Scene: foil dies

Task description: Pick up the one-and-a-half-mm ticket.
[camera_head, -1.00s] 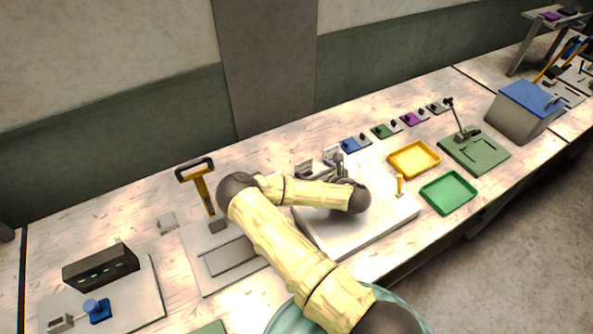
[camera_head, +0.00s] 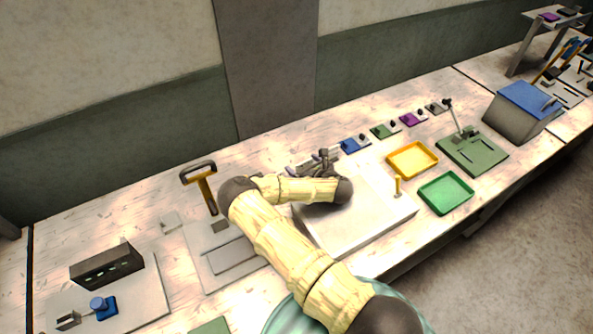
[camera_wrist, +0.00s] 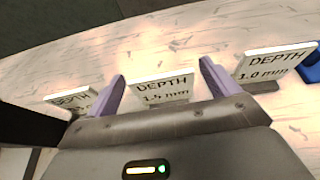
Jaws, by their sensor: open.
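The one-and-a-half-mm ticket (camera_wrist: 165,89) is a small upright white card reading "DEPTH 1.5 mm" in the wrist view. My gripper (camera_wrist: 161,76) is open, with one purple finger to each side of this card in the picture. I cannot tell whether the card is fully between the fingers or still a little beyond them. In the head view my gripper (camera_head: 318,158) is over the back edge of the pale board, and my wrist hides most of the tickets.
A "1.0 mm" ticket (camera_wrist: 277,62) stands to the right and another ticket (camera_wrist: 73,101), partly hidden, to the left. A blue block (camera_head: 354,146) lies just right of the ticket row. A yellow tray (camera_head: 413,160) and a green tray (camera_head: 446,193) lie farther right.

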